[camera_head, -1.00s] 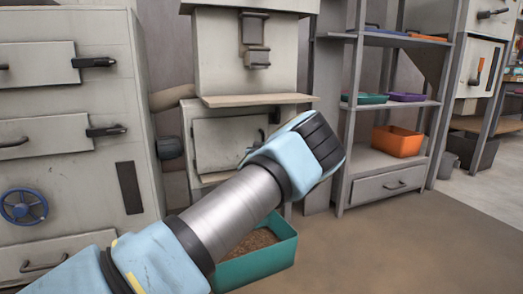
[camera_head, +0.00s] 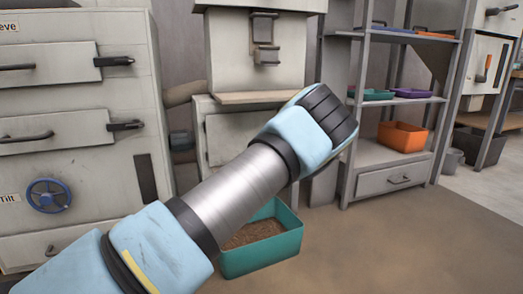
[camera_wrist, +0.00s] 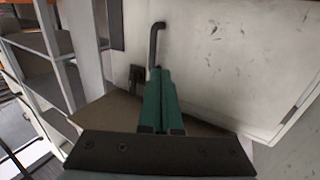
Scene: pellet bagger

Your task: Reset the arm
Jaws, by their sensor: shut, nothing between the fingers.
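My arm (camera_head: 235,190) reaches from the lower left up to the middle of the head view. It has light blue joints and a silver link. My gripper is hidden behind the arm there. In the wrist view my gripper (camera_wrist: 159,73) shows as two green fingers pressed together, shut and empty. Beyond the fingertips is a pale panel (camera_wrist: 225,50) with a dark bent handle (camera_wrist: 154,42). I cannot tell whether the fingers touch anything; the handle appears just beyond them.
A teal bin (camera_head: 285,250) of brown pellets stands behind my arm. A grey cabinet (camera_head: 70,165) with a blue wheel (camera_head: 48,195) is at left. A pale machine (camera_head: 225,60) stands behind. A shelf rack (camera_head: 342,150) holds an orange bin (camera_head: 402,137). The floor at right is clear.

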